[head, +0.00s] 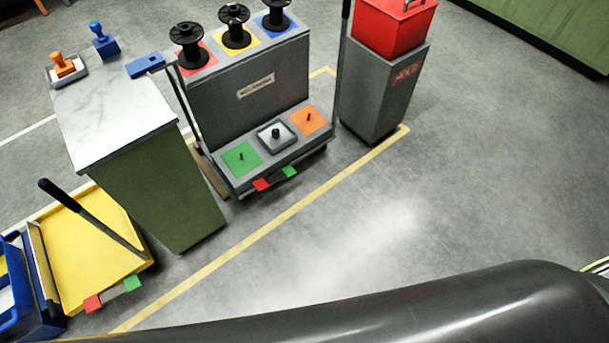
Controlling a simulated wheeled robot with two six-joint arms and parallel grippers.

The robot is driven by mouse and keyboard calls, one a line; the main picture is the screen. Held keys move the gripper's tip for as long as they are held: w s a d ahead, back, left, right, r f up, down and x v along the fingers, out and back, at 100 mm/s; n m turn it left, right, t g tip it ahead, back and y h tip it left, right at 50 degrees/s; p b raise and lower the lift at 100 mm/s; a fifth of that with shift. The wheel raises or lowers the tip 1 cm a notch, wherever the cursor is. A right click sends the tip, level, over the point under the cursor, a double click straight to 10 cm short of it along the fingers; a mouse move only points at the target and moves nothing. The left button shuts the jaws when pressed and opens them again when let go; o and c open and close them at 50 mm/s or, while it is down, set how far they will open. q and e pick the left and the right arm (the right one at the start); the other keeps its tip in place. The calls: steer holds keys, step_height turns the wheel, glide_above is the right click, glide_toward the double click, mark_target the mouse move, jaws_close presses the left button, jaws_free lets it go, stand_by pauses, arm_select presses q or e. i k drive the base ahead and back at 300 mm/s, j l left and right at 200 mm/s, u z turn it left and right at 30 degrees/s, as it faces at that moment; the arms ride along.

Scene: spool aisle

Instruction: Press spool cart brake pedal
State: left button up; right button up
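The grey spool cart (235,112) stands upright in the upper middle of the head view. Its top shelf holds a black spool on a red pad (188,45), one on a yellow pad (234,26) and one on a blue pad (275,14). Its lower shelf has a green pad (238,165), a grey tray with a dark knob (277,135) and an orange pad (313,118). At its front foot, a red pedal (262,184) and a green pedal (289,172) stick out side by side. Neither of my grippers is in view.
A white-topped green counter (120,120) is left of the cart. A yellow cart (95,240) with its own red (93,303) and green (132,283) pedals is lower left. A grey bin with a red box (388,28) stands right. Open floor (360,225) lies before the spool cart.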

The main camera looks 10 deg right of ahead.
mark_target(261, 184)
steer(key=i+l, duration=0.15)
steer(key=l, duration=0.2)
steer(key=i+l+u, duration=0.15)
steer(key=l, duration=0.2)
steer(key=i+l, duration=0.15)
steer(key=l, duration=0.2)
steer(key=i+l+u, duration=0.15)
steer(key=l, duration=0.25)
steer(key=i+l, duration=0.15)
steer(key=l, duration=0.2)
steer(key=i+l+u, duration=0.15)
steer(key=l, duration=0.25)
steer(key=i+l, duration=0.1)
steer(key=l, duration=0.25)
steer(key=u, duration=0.05)
